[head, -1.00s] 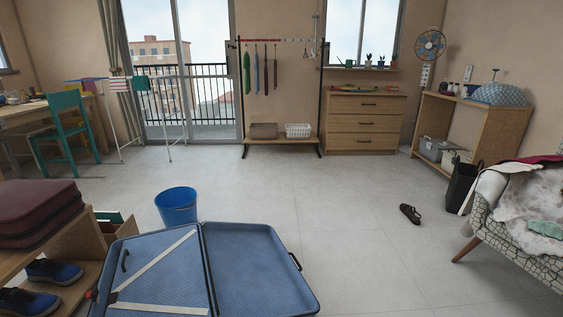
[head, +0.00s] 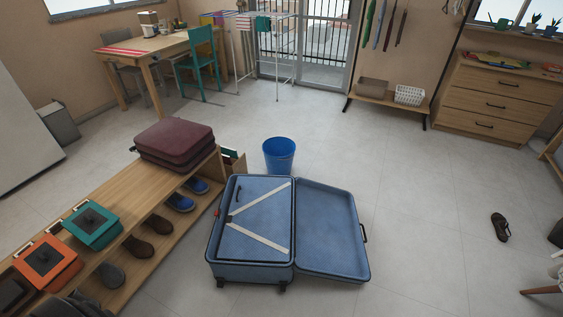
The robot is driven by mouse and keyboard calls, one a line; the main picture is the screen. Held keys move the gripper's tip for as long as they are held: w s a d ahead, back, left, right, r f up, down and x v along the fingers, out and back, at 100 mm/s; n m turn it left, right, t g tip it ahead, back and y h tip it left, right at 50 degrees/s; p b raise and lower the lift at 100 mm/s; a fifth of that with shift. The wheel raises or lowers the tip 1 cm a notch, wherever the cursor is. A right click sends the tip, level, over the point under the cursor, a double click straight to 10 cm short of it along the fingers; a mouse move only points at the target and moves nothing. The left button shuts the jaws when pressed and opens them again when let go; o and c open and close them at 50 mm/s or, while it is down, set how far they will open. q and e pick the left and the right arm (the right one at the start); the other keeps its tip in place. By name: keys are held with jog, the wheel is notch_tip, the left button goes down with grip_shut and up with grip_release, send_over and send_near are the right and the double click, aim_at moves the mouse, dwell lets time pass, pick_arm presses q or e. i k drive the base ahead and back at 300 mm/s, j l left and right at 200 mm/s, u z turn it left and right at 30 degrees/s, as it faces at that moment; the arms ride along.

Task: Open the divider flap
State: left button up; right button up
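A blue suitcase (head: 331,273) lies open on the floor in the lower middle of the head view. Its divider flap (head: 262,222), a blue panel with two pale crossing straps, lies flat over the left half and covers what is beneath it. A small dark handle loop shows near the flap's upper left corner. The right half is the lid (head: 330,230), folded out flat and empty. Neither of my grippers is in view.
A low wooden bench (head: 160,190) with shoes below stands left of the suitcase, bearing a maroon case (head: 175,142), a teal box (head: 93,226) and an orange box (head: 47,263). A blue bucket (head: 279,156) stands just behind the suitcase.

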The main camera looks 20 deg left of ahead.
aim_at(258, 227)
jog(key=u, duration=0.95)
